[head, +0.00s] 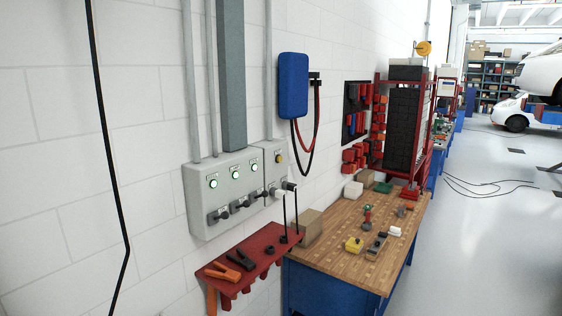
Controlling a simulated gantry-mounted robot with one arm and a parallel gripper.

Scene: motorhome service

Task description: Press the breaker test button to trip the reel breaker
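A grey electrical panel (207,222) is mounted on the white block wall. Several green-lit round buttons or lamps run along its face, one of them at the left end (213,184). A yellow-orange round button (278,158) sits on the narrower right section. I cannot tell which of these is the breaker test button. Dark switch-like parts or sockets (218,216) line the lower edge, and white and black plug-like parts (288,187) stick out at the lower right. My gripper is not in view, and nothing visible touches the panel.
A red shelf (262,240) with orange and black clamps juts out below the panel. A wooden workbench (345,258) with small tools stands to its right. A blue wall box (293,85) with red and black cables hangs above. A black cable (108,160) hangs at left. The floor at right is open.

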